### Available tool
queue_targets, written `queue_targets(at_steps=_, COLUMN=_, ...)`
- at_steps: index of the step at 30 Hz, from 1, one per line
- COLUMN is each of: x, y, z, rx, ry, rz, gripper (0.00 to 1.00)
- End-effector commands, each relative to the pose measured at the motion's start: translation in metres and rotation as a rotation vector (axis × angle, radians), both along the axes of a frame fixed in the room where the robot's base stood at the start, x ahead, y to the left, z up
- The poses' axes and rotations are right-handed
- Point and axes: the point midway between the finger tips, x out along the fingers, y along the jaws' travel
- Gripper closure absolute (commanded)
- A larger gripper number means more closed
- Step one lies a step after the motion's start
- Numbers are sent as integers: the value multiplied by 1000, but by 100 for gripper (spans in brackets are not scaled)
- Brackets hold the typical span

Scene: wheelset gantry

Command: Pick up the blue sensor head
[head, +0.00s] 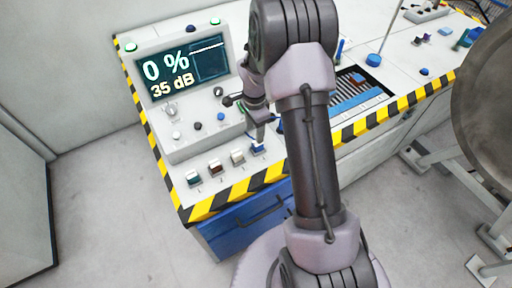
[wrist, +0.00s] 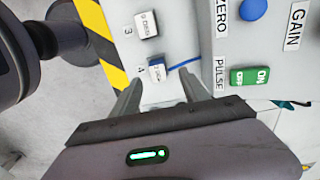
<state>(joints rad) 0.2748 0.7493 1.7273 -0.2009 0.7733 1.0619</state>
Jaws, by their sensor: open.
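The blue sensor head (head: 257,149) is at the right end of a row of small sensor heads near the bench's front edge in the head view. In the wrist view the blue sensor head (wrist: 157,70) lies beside the number 4, with a blue cable running from it. My gripper (head: 259,137) is just above it in the head view, partly hidden by my own arm. In the wrist view my gripper (wrist: 160,88) is open and empty, its two fingers spread, with the blue head just beyond and between the fingertips.
The control console (head: 185,118) with knobs stands close behind. The green ON/OFF switch (wrist: 250,77) is to the right in the wrist view.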

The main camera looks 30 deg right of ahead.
Motion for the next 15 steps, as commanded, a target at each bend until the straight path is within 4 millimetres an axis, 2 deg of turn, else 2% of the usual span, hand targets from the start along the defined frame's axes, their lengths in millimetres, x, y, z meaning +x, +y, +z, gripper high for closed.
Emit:
queue_targets(at_steps=1, x=-1, y=0, z=-14, rx=1, ry=2, rz=0, gripper=47)
queue_targets(at_steps=8, x=-2, y=-2, z=-35, rx=0, ry=0, rz=0, gripper=47)
queue_targets(at_steps=15, x=-8, y=-9, z=-79, rx=1, ry=1, rz=0, gripper=47)
